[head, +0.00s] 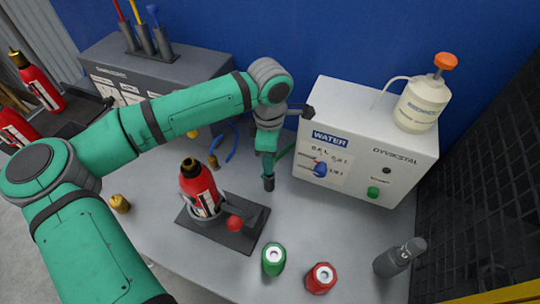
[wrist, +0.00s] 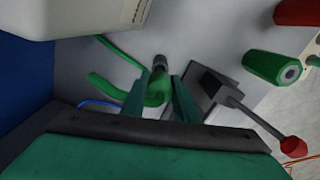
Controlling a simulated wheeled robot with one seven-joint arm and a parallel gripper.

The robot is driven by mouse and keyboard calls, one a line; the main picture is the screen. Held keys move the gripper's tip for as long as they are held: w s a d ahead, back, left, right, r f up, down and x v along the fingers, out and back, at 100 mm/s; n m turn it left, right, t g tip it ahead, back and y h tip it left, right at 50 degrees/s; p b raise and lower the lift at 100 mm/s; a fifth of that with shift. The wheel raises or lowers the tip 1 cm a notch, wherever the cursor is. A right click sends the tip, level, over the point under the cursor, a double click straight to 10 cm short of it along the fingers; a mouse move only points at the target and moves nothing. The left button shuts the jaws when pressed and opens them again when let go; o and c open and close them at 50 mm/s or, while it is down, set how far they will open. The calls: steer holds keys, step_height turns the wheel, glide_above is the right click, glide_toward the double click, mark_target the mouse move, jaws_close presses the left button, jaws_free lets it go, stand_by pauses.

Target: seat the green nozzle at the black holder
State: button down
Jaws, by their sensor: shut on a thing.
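My gripper (head: 267,150) points down above the table between the extinguisher stand and the white cabinet. In the wrist view its fingers (wrist: 160,86) are shut on the green nozzle (wrist: 155,95), with a green hose trailing left from it. A short black cylinder shows at the lower end of the nozzle (head: 268,183); it also shows in the wrist view (wrist: 160,63). I cannot tell whether it is the nozzle's own tip or the black holder, nor whether it touches the table. No other black holder can be made out for certain.
A red extinguisher (head: 199,188) stands on a black stand (head: 240,241) with a red-knobbed lever, close left. The white cabinet (head: 345,185) is close right. Dark tubes (head: 146,40) top the grey box.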

steer(key=shift+f, duration=2)
steer(key=shift+f, duration=0.15)
steer(key=c, duration=1.3)
jaws_free()
step_height(320, 180, up, 10)
steer(key=shift+d+f, duration=0.1)
steer(key=shift+f, duration=0.15)
steer(key=shift+s+r, duration=0.1)
steer(key=shift+r, duration=0.6)
